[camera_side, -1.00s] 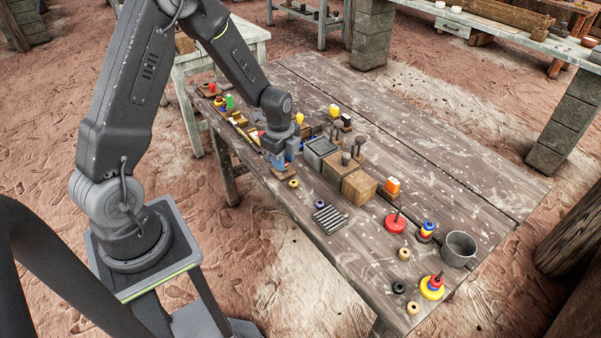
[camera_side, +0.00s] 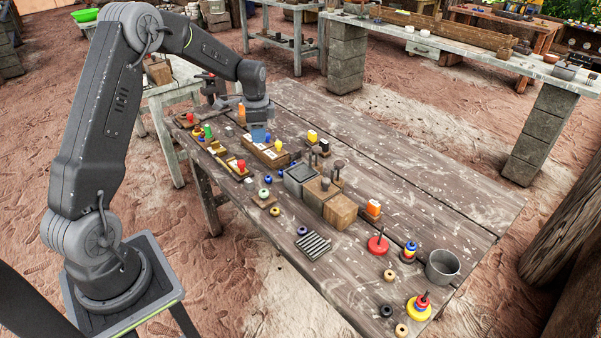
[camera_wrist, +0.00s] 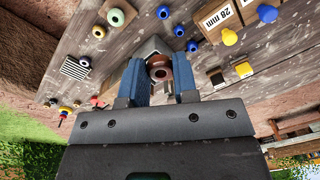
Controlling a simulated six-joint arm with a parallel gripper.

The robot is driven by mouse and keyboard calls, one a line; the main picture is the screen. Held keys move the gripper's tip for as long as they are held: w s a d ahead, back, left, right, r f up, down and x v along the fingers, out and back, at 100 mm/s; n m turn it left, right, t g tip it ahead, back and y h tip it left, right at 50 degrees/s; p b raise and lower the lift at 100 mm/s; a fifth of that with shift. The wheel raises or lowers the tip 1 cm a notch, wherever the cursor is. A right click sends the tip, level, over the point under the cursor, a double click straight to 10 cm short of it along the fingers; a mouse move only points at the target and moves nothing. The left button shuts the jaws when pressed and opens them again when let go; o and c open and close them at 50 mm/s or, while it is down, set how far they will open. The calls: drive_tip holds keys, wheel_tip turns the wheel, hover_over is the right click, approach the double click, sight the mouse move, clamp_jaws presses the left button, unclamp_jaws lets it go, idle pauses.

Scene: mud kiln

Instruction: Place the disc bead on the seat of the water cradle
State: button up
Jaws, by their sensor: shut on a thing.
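My gripper (camera_side: 258,138) is raised above the left part of the table, fingers down, over the labelled peg board. In the wrist view its blue fingers (camera_wrist: 159,84) are shut on a reddish-brown round bead (camera_wrist: 158,66) with a hole, which looks like the disc bead. The bead is hidden or too small to make out in the side view. I cannot tell for certain which thing is the water cradle. A grey open box (camera_side: 300,171) at mid-table is one candidate; its grey edge shows behind the bead in the wrist view.
A pale green bead (camera_side: 264,193) sits on a small wooden block. Wooden blocks (camera_side: 341,211) with upright pegs, a slatted rack (camera_side: 313,246), a red disc with a peg (camera_side: 377,244) and a metal cup (camera_side: 442,266) stand farther right. The far side is largely clear.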

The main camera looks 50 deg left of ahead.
hover_over(300, 173)
wheel_tip(300, 173, down, 7)
drive_tip(key=shift+r, duration=0.1)
drive_tip(key=shift+f, duration=2)
drive_tip(key=o, duration=0.9)
drive_tip(key=shift+f, duration=0.15)
